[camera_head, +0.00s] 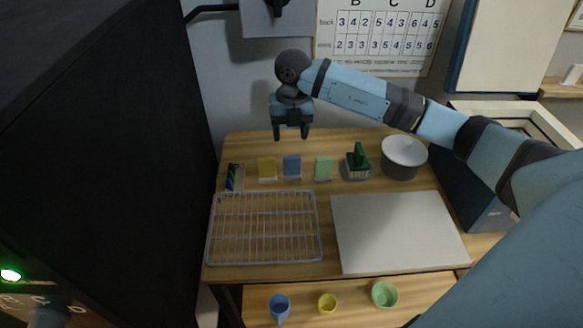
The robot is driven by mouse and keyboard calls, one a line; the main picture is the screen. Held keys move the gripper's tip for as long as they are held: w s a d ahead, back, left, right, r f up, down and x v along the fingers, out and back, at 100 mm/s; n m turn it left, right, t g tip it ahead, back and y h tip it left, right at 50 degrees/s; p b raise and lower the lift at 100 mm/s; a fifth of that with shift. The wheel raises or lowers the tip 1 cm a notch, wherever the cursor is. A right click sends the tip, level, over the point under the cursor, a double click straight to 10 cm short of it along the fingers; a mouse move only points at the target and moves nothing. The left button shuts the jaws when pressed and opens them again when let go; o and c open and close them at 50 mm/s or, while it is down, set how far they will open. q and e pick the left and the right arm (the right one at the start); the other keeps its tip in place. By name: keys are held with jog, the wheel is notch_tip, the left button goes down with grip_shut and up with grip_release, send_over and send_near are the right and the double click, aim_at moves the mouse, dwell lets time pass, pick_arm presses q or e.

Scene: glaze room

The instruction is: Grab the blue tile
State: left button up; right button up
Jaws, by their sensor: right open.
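The blue tile (292,166) stands near the back of the wooden table, between a yellow tile (267,168) on its left and a pale green tile (323,167) on its right. Its lower edge appears to sit in a small light holder. My right gripper (291,136) is open and empty, fingers pointing down, above and behind the row of tiles and apart from the blue tile. My right arm reaches in from the right side. My left gripper is not in view.
A wire rack (265,262) and a pale board (395,235) lie in front of the tiles. A green-handled brush (358,165) and a grey pot (403,158) stand to the right. A dark tall cabinet (100,150) blocks the left. Cups sit in front, lower down.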

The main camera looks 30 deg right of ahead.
aim_at(292, 157)
jog(key=shift+h, duration=0.3)
jog(key=f, duration=0.4)
jog(key=d+f, duration=0.1)
jog(key=f, duration=0.2)
jog(key=shift+w+d+f, duration=0.1)
jog(key=shift+w, duration=0.05)
jog(key=shift+w+d+f+p, duration=0.1)
jog(key=shift+w+f+p, duration=0.1)
jog(key=shift+f, duration=0.8)
jog(key=shift+w+f+p, duration=0.1)
jog(key=shift+f+p, duration=0.1)
jog(key=shift+f, duration=0.85)
jog(key=shift+w+d+f+p, duration=0.1)
jog(key=shift+w+f+p, duration=0.1)
jog(key=shift+f, duration=0.8)
jog(key=shift+c, duration=0.4)
jog(key=c, duration=0.5)
